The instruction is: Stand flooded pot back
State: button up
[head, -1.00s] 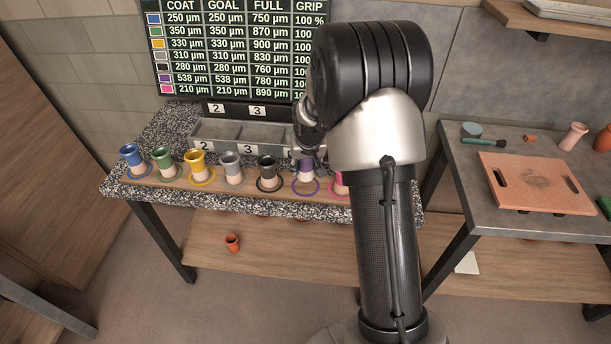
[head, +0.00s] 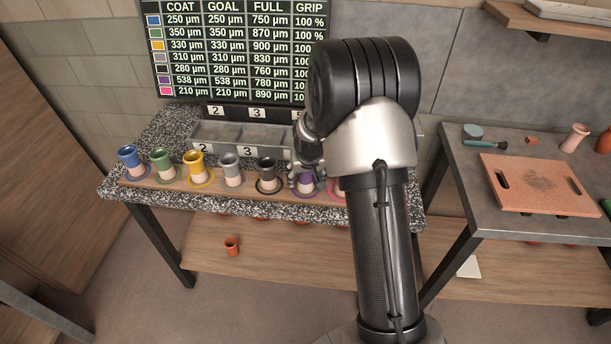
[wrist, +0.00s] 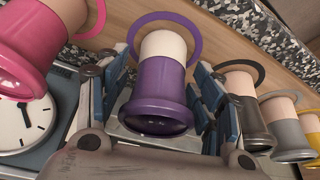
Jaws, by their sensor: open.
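The purple pot (head: 306,184), with a purple glazed top and a pale foot, appears upright on the wooden board at the purple ring (head: 318,194). In the wrist view its pale foot shows within the purple ring (wrist: 198,40), and the purple rim (wrist: 158,105) faces the camera. My gripper (head: 306,177) is open around this pot. In the wrist view the fingers of my gripper (wrist: 160,78) stand on both sides of the pot, with a gap visible on the right. My arm hides part of this area in the head view.
The black pot (head: 267,176) stands close on the left, with grey, yellow, green and blue pots beyond. The pink pot (wrist: 35,45) is close on the other side. A white dial (wrist: 22,122) shows near my gripper. A grey divided tray (head: 215,133) lies behind the row.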

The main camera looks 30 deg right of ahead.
jog(key=shift+o, duration=0.3)
jog(key=shift+r, duration=0.2)
jog(key=s+a+p+v, duration=0.1)
jog(key=a+p+v, duration=0.1)
jog(key=v, duration=0.8)
jog(key=a+f+p+v, duration=0.1)
jog(key=p+v, duration=0.1)
jog(key=v, duration=0.9)
jog(key=s+a+r+n, duration=0.2)
jog(key=s+a+r, duration=0.2)
jog(key=s, duration=0.8)
jog(key=s+a+r+n+y, duration=0.1)
jog(key=s+a+r, duration=0.3)
jog(key=s, duration=0.9)
jog(key=a, duration=0.3)
jog(key=shift+n, duration=0.4)
jog(key=shift+s, duration=0.1)
